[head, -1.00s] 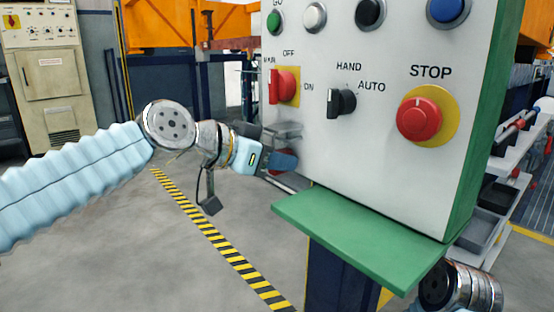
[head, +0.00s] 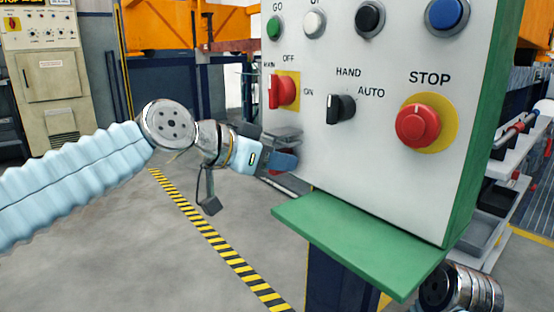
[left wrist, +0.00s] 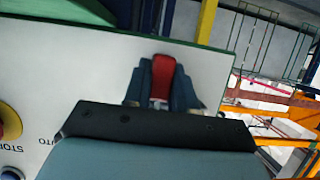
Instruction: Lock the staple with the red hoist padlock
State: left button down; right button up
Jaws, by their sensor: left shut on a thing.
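My left gripper (head: 280,162) is at the lower left of the white control panel, close to its face. It is shut on the red padlock (left wrist: 164,78), which shows between its dark blue fingers in the left wrist view. In the head view only a little red shows around the fingers, and the padlock's shackle is mostly hidden. A grey metal fitting (head: 283,136), perhaps the staple, sits on the panel just above the fingers. I cannot tell whether the shackle touches or passes through it. My right gripper is out of view.
The panel (head: 330,150) carries a red rotary switch (head: 283,91), a black HAND/AUTO selector (head: 340,108) and a red STOP button (head: 420,124). A green ledge (head: 360,245) juts out below. The floor to the left is open. Shelves with trays (head: 475,235) stand at right.

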pick_arm(q)
jog(key=shift+f, duration=0.2)
jog(key=c, duration=0.8)
grip_release()
jog(key=shift+c, duration=0.2)
